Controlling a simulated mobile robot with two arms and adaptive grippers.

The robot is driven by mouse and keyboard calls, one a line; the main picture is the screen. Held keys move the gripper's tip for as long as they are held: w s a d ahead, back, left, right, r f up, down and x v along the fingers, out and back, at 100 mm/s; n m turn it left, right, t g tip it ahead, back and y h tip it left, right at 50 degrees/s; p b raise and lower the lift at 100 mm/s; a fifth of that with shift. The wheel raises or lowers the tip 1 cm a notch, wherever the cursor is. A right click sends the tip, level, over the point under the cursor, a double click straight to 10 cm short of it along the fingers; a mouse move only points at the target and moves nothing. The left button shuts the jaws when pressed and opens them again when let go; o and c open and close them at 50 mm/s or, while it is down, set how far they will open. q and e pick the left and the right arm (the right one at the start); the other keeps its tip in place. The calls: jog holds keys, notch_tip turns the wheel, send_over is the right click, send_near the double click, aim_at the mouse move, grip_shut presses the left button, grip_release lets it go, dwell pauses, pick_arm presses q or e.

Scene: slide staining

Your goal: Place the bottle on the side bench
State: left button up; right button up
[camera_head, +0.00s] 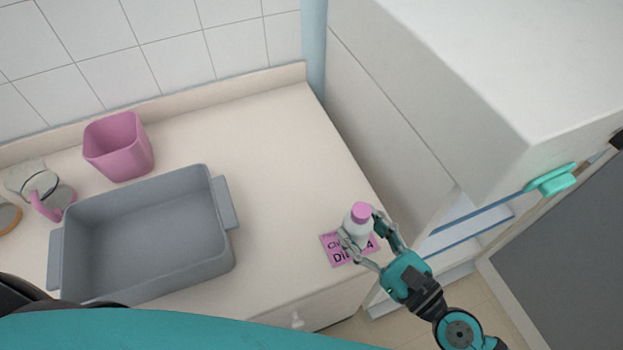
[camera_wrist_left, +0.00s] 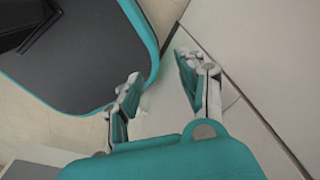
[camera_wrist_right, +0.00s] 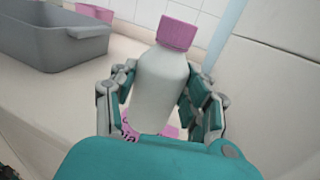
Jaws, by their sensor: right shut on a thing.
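The white bottle (camera_head: 354,224) with a pink cap stands upright over a pink label card (camera_head: 337,252) at the right end of the cream bench (camera_head: 283,150). My right gripper (camera_head: 357,239) is shut on it, with a finger on each side. In the right wrist view the bottle (camera_wrist_right: 158,88) sits between the fingers, its cap clear above them. I cannot tell whether its base touches the bench. My left gripper (camera_wrist_left: 158,95) is open and empty in the left wrist view, pointing down near a cabinet front, away from the bottle.
A grey tub (camera_head: 150,235) stands on the bench at left, with a pink bin (camera_head: 118,146) behind it and glassware (camera_head: 43,188) at the far left. A tall white cabinet (camera_head: 470,90) rises on the right. The bench between tub and bottle is clear.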

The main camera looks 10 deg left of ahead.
jog(key=p+x, duration=0.1)
jog(key=x, duration=0.3)
jog(key=p+x, duration=0.1)
jog(key=x, duration=0.4)
jog(key=f+p+x, duration=0.1)
jog(key=x, duration=0.4)
jog(key=shift+w, duration=0.3)
jog(key=shift+w+a, duration=0.3)
notch_tip(320, 180, down, 4)
jog(key=b, duration=0.3)
jog(key=shift+w+a, duration=0.1)
jog(key=shift+w, duration=0.1)
jog(key=shift+r, duration=0.1)
jog(key=o, duration=1.3)
jog(key=shift+s, duration=0.1)
jog(key=shift+c, duration=0.2)
